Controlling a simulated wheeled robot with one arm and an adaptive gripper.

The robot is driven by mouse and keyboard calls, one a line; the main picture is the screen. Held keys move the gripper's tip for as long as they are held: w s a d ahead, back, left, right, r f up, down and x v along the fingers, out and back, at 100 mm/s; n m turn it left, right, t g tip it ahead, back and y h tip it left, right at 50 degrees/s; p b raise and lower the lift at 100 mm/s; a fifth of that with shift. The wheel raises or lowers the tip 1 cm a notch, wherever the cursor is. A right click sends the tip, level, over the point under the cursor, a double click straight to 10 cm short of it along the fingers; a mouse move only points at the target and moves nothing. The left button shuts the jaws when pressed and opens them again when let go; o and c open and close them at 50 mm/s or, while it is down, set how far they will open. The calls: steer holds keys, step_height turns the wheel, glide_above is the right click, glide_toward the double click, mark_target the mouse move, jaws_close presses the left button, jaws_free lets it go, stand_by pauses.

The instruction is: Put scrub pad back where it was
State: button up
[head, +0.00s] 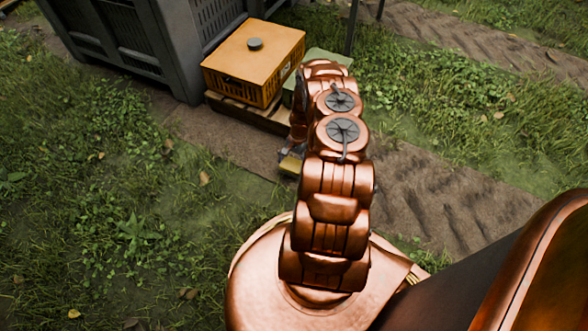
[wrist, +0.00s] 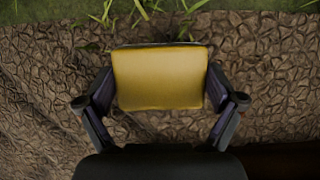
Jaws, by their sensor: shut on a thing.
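The scrub pad (wrist: 160,78) is a yellow block in the middle of the wrist view, between the two dark fingers of my gripper (wrist: 160,95). The fingers are shut on its left and right sides. Bare brown soil shows below and around it. In the head view the pad is a small yellow patch (head: 290,165) just left of my copper arm, and my arm hides most of the gripper there. The place where the pad was before cannot be told from these frames.
A green box (head: 326,57) sits behind my arm. A big grey bin (head: 175,50) is at the upper left. Grass and a dirt track lie around.

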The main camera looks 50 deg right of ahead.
mark_target(294, 168)
steer(key=shift+s+d+f, duration=0.1)
steer(key=shift+d, duration=0.55)
steer(key=f, duration=0.1)
steer(key=f+b, duration=0.2)
steer(key=shift+a+f, duration=0.25)
steer(key=shift+f, duration=0.05)
steer(key=shift+r, duration=0.1)
steer(key=o, duration=0.8)
steer(key=shift+c, duration=0.2)
